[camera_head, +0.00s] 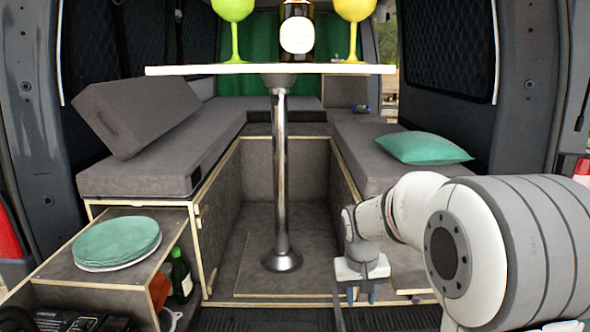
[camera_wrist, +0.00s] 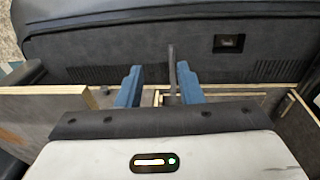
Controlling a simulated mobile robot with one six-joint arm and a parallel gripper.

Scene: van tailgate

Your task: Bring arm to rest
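My arm reaches in from the right side of the head view. My gripper (camera_head: 361,294) hangs low at the right of the table's post, pointing down, near the front edge of the van floor. In the wrist view my gripper (camera_wrist: 159,88) shows two blue fingers set well apart, with nothing held between them. A thin dark upright bar shows between the fingers in that view; I cannot tell what it is.
A white-edged table (camera_head: 270,70) on a metal post (camera_head: 281,180) carries two goblets and a bottle. Grey benches (camera_head: 160,160) flank it, with a green cushion (camera_head: 424,148) at right.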

